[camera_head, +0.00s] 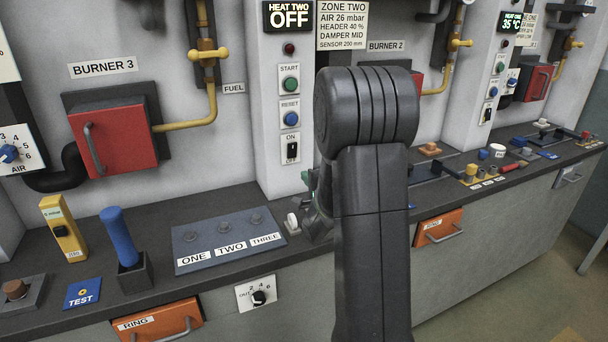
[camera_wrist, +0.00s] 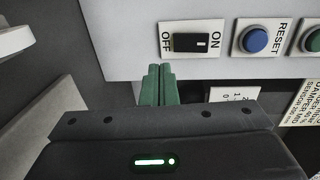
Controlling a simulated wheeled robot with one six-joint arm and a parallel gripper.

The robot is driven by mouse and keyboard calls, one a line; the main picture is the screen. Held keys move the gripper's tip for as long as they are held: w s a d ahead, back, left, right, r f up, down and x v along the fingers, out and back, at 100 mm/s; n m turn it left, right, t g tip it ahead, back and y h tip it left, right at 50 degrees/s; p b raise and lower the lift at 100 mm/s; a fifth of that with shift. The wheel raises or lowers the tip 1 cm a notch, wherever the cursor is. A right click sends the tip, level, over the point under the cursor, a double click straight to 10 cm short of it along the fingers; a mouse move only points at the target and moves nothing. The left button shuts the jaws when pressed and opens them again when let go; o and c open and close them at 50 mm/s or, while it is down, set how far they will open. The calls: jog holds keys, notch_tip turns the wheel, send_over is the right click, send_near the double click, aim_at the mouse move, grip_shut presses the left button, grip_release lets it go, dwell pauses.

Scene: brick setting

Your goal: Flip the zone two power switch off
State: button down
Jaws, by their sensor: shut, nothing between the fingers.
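The zone two power switch (camera_head: 291,149) is a black rocker on a white plate, low on the pale column, with ON above and OFF below. In the wrist view the switch (camera_wrist: 190,42) lies sideways, OFF left and ON right, a white mark near its ON end. I cannot tell for sure which way it is tipped. The display (camera_head: 289,15) above reads HEAT TWO OFF. My gripper (camera_wrist: 160,68) has green fingers, shut together and empty, just below the switch plate in the wrist view, with no contact visible. In the head view my arm hides most of it.
Above the switch are the blue RESET button (camera_head: 290,117) and green START button (camera_head: 290,84). The ZONE TWO placard (camera_head: 342,25) hangs beside the display. Below, the counter holds a ONE-TWO-THREE panel (camera_head: 228,240) and a blue-handled lever (camera_head: 119,236).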

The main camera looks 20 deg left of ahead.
jog(key=v, duration=0.6)
jog(key=shift+d+f+b, duration=0.15)
jog(key=shift+f+b, duration=0.3)
jog(key=shift+f, duration=0.3)
jog(key=shift+r, duration=0.1)
